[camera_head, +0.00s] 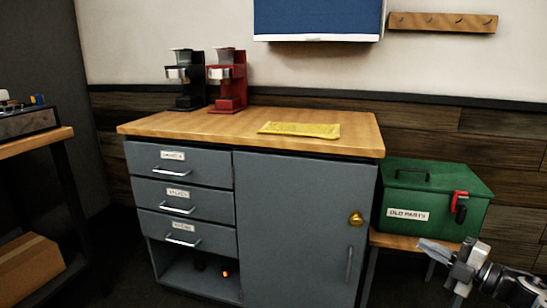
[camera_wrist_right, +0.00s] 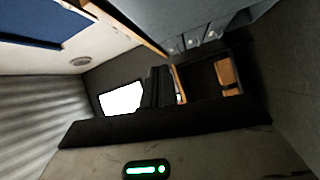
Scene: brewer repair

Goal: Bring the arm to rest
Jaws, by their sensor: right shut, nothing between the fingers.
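My right gripper (camera_head: 436,249) is at the lower right of the head view, in front of the low wooden stand with the green box. It is shut, with nothing seen between its fingers. It is apart from the cabinet and appears not to touch the box, though its depth is hard to judge. My left gripper is not in view. The right wrist view is tilted and shows the room from the side, with the grey cabinet drawers (camera_wrist_right: 195,40) at the top.
A grey cabinet (camera_head: 300,215) with a wooden top carries black (camera_head: 186,85) and red (camera_head: 228,85) brewers and a yellow cloth (camera_head: 300,129). A green box (camera_head: 465,190) marked "OLD PARTS" has a red latch (camera_head: 459,205). A side bench (camera_head: 35,140) stands left above a cardboard box (camera_head: 28,265).

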